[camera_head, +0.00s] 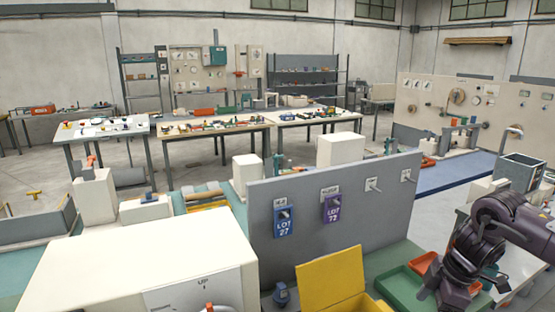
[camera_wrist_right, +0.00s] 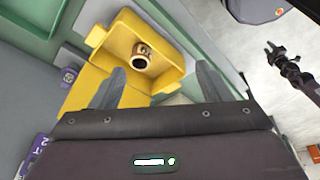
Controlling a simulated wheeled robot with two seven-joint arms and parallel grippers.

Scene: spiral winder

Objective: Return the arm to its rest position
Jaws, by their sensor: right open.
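My right arm (camera_head: 480,235), dark purple, comes in from the right in the head view, above the bench's right end. In the right wrist view my right gripper (camera_wrist_right: 163,84) is open, its two grey fingers apart with nothing between them. The same yellow bin (camera_head: 332,275) stands at the bottom of the head view.
A grey upright panel (camera_head: 345,215) carries a blue LOT 27 tag (camera_head: 283,220) and a purple LOT 72 tag (camera_head: 332,209). A green tray (camera_head: 402,285) and an orange bin (camera_head: 428,265) lie by my arm. A dark jointed arm (camera_wrist_right: 285,65) shows over floor.

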